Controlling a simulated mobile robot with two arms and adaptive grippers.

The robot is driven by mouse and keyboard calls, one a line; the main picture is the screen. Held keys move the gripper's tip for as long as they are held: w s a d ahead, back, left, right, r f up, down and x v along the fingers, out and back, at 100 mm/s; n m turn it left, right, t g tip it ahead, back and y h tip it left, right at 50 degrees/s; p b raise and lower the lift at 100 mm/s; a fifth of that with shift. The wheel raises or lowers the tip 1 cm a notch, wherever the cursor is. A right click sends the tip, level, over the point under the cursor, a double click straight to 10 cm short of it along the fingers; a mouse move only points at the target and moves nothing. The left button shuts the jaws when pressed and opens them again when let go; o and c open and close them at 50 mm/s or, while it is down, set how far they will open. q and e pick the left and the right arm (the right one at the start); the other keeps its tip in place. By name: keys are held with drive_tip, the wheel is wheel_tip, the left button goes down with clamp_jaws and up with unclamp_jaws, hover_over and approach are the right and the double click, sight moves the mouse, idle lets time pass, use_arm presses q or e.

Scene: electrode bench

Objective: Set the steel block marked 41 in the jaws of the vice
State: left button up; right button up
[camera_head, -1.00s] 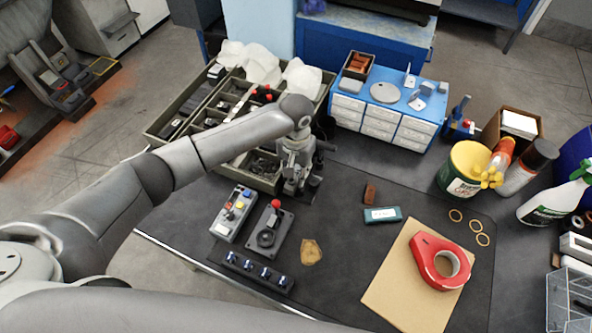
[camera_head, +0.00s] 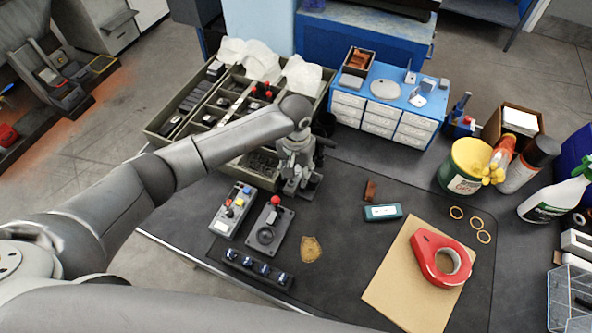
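My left gripper (camera_head: 297,172) points down at the bench, just right of the long parts tray (camera_head: 270,184). Grey metal shows at and below its fingertips; I cannot tell whether this is the vice, a held block or only the fingers. Several small grey pieces, one of them a grey block (camera_head: 443,84), sit on the blue drawer unit (camera_head: 385,68). Dark blocks lie in the tray compartments. No number 41 is legible on any of them. My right gripper is not in view.
A switch box (camera_head: 232,210), a joystick box (camera_head: 269,228) and a dark strip with knobs (camera_head: 257,269) lie in front of the gripper. A teal box (camera_head: 382,212), red tape dispenser (camera_head: 441,259) and yellow-green tub (camera_head: 464,166) stand to the right. The mat between is mostly clear.

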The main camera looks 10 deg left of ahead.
use_arm(q)
drive_tip(key=shift+s+f, duration=0.1)
idle(0.3)
wheel_tip(320, 180, up, 12)
idle(0.5)
drive_tip(key=shift+d, duration=0.1)
wheel_tip(320, 180, up, 5)
drive_tip(key=p, duration=0.6)
drive_tip(key=shift+p, duration=0.35)
